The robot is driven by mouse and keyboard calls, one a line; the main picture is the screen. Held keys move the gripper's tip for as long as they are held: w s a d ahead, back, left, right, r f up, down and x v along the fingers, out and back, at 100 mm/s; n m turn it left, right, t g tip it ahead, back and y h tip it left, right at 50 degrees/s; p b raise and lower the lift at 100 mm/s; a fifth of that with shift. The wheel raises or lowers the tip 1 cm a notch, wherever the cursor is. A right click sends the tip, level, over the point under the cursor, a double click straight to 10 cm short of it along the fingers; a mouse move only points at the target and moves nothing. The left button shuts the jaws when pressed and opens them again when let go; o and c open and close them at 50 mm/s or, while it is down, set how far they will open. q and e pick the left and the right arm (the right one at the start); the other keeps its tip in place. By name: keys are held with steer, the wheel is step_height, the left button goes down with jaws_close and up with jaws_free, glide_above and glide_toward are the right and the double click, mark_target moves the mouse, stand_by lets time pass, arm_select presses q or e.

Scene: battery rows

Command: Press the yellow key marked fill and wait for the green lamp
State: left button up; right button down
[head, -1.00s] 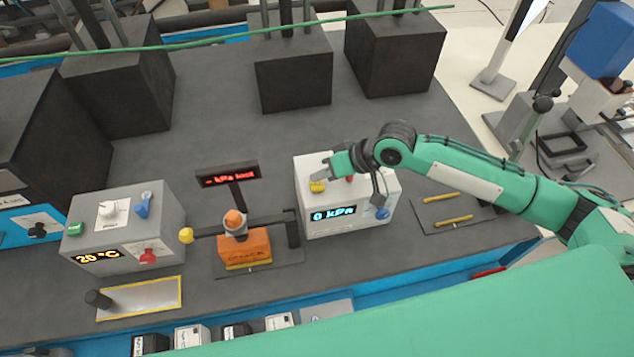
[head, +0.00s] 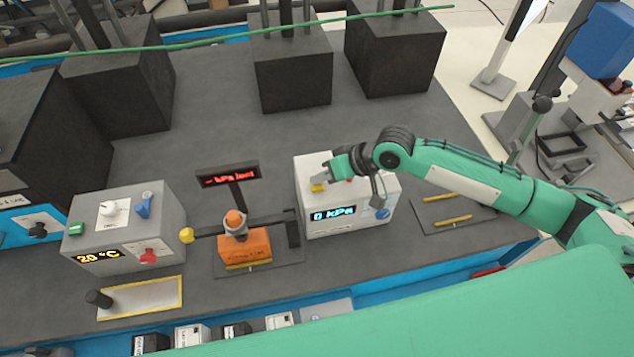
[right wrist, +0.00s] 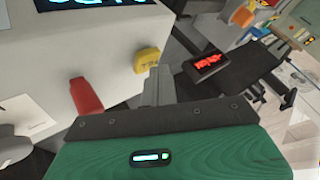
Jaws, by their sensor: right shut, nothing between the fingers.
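A white box (head: 343,228) with a blue "0 kPa" display (head: 333,214) stands right of the middle of the table. A yellow key (head: 318,188) sits on its top at the left, and shows in the right wrist view (right wrist: 147,59); any marking on it is unreadable. My right gripper (head: 320,181) is shut and empty, with its fingertips right at the yellow key. In the right wrist view the fingertips (right wrist: 159,72) are beside the key; I cannot tell whether they touch it. I see no lit green lamp on the box. My left gripper is out of view.
A red key (right wrist: 86,96) sits close to the yellow one. A blue knob (head: 382,214) is on the box's right. Left of the box stand an orange block (head: 244,248) and a red-lettered sign (head: 228,174). A grey box (head: 164,232) showing "20 °C" stands farther left.

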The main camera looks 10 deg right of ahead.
mark_target(322, 186)
steer(key=shift+f, duration=0.35)
stand_by(0.4)
steer(key=shift+r, duration=0.1)
steer(key=shift+r+p, duration=0.7)
steer(key=shift+p, duration=0.2)
step_height(322, 186, up, 5)
steer(key=p, duration=0.5)
steer(key=shift+r, duration=0.15)
steer(key=shift+f, duration=0.2)
stand_by(0.3)
